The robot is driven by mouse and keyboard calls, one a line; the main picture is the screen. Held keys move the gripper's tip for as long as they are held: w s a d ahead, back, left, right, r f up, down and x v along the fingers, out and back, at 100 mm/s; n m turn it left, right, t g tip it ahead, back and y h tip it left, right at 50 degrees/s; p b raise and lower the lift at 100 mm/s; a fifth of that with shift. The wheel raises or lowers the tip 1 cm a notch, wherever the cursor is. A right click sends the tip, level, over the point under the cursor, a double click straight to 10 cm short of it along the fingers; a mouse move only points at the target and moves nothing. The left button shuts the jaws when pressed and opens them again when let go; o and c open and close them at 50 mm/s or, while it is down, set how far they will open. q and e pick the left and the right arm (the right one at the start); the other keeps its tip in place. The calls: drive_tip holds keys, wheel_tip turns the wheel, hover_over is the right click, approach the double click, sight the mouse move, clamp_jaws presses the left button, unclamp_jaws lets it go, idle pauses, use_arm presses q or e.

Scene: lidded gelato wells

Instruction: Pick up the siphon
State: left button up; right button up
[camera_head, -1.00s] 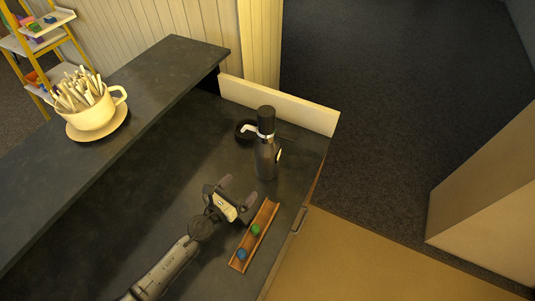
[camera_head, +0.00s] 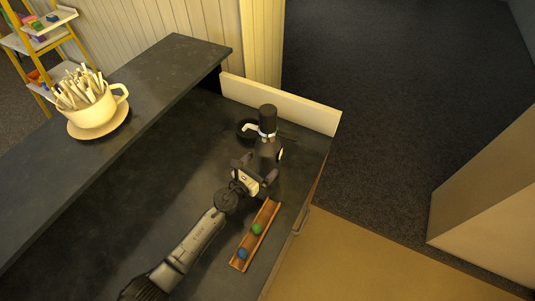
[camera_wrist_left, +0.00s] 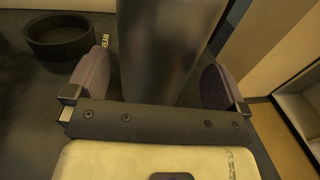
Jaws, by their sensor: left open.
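The siphon (camera_head: 267,122) is a dark bottle with a black cap and a light nozzle, upright on the dark counter. Its dark body (camera_wrist_left: 165,45) fills the middle of the left wrist view. My left gripper (camera_head: 262,168) is at the siphon's body, partly hiding its lower part in the head view. In the left wrist view the fingers (camera_wrist_left: 157,78) stand apart, one on each side of the body, with a visible gap at least on the left. My right gripper is out of view.
A round black holder (camera_wrist_left: 58,36) sits left of the siphon in the left wrist view. A wooden tray (camera_head: 241,262) with a green ball (camera_head: 256,229) and a blue ball (camera_head: 242,253) lies near the counter's front edge. A cup of sticks (camera_head: 93,107) stands on the raised ledge.

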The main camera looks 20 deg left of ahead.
use_arm(q)
drive_tip(key=shift+b+x, duration=0.35)
drive_tip(key=shift+x, duration=1.55)
drive_tip(key=shift+r, duration=0.1)
drive_tip(key=c, duration=1.2)
